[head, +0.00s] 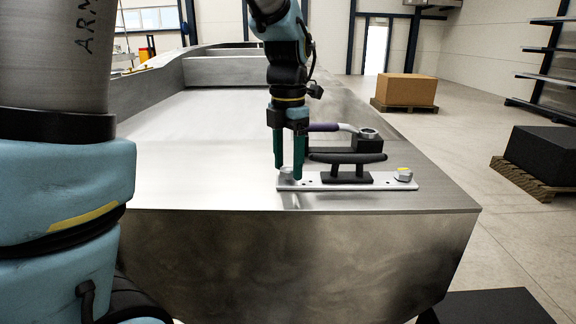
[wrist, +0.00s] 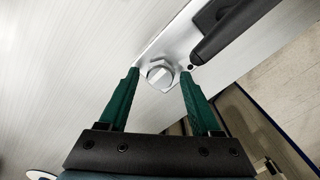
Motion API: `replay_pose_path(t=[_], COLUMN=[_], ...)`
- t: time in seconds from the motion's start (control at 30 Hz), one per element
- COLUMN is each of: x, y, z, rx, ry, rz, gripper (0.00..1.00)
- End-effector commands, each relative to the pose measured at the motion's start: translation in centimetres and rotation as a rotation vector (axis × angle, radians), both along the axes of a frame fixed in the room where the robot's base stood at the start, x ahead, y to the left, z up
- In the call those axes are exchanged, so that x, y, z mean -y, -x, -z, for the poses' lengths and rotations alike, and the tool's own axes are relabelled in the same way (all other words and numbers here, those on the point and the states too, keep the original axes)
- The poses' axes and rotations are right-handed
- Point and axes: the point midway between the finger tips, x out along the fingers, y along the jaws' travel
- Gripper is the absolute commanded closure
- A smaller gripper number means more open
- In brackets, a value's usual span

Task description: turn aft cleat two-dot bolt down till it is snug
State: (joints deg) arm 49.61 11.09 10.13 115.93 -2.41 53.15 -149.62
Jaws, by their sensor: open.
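A black cleat (head: 347,159) stands on a bright metal plate (head: 330,183) on the pontoon deck. A hex bolt (wrist: 160,73) sits at the plate's left end, partly hidden by my fingers in the head view. My gripper (head: 288,171) points down over the left bolt. In the wrist view my gripper (wrist: 159,74) is open, with a green finger on each side of that bolt and gaps visible.
A purple-handled tool (head: 323,127) with a metal ring end lies across a black block (head: 368,144) just behind the cleat. The deck (head: 200,165) to the left is clear. Its edge drops off at front and right.

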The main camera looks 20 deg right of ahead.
Motion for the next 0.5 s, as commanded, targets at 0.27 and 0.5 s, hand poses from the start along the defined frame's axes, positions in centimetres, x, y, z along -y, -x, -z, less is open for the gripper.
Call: replay_pose_path(t=[0.27,0.5], x=[-0.04,0.11], y=[0.09,0.16], z=[-0.82,-0.88], rx=[-0.002,-0.006], ry=[-0.004,-0.003], rz=[-0.424,-0.519], gripper=[0.35,0.35])
